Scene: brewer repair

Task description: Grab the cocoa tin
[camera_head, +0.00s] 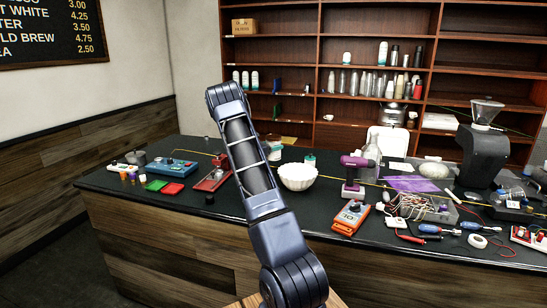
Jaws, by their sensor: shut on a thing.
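I cannot pick out a cocoa tin for certain in the head view. My arm rises from the bottom centre, in front of the counter, and bends at its top left. My gripper does not show, so neither its jaws nor anything in them can be seen. The dark counter (262,225) holds many items. Small jars (128,176) stand at its left end, too small to identify.
A white bowl (297,177), a purple drill (353,175), an orange meter (350,217) and a tray of wires (421,206) crowd the counter's middle and right. A black grinder (483,148) stands at right. Wooden shelves (300,130) behind hold bottles.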

